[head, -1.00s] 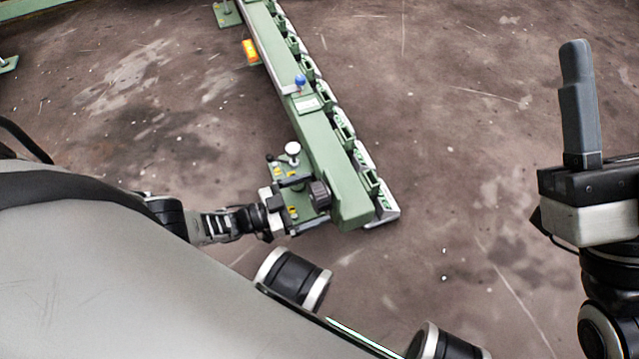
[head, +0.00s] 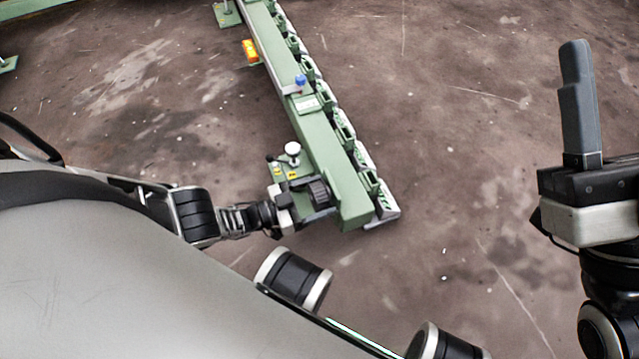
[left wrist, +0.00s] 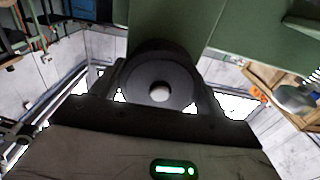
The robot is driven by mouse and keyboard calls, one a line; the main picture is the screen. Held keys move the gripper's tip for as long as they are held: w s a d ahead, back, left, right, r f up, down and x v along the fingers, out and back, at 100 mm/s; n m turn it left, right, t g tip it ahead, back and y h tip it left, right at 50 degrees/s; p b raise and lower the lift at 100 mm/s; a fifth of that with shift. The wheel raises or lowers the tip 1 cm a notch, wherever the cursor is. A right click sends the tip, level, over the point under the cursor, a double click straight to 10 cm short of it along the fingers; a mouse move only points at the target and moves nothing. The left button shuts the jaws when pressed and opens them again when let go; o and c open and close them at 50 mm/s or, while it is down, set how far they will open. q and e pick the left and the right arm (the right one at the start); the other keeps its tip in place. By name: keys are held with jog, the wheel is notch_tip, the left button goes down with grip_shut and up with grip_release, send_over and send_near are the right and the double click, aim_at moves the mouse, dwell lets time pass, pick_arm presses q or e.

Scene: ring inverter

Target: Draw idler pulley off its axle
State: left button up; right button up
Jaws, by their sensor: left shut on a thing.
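The idler pulley (head: 319,190) is a dark wheel beside the near end of the green machine beam (head: 352,208). In the left wrist view the pulley (left wrist: 158,70) is a dark ring with a pale round centre, close against the green body. My left gripper (head: 301,203) is shut on the pulley; in the left wrist view its dark fingers (left wrist: 160,88) flank it. The axle behind the pulley is hidden, so I cannot tell how far the pulley sits on it. My right gripper (head: 580,100) is raised at the right, empty; its fingers overlap in view.
A white-topped knob (head: 292,149) stands on the green bracket just behind my left gripper. A blue knob (head: 300,81) and an orange block (head: 250,51) are farther along the beam. The brown floor (head: 470,130) right of the beam is clear.

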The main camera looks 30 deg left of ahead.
pick_arm(q)
jog(key=shift+s+a, duration=0.15)
jog(key=shift+p+v, duration=0.35)
jog(key=shift+v, duration=2.15)
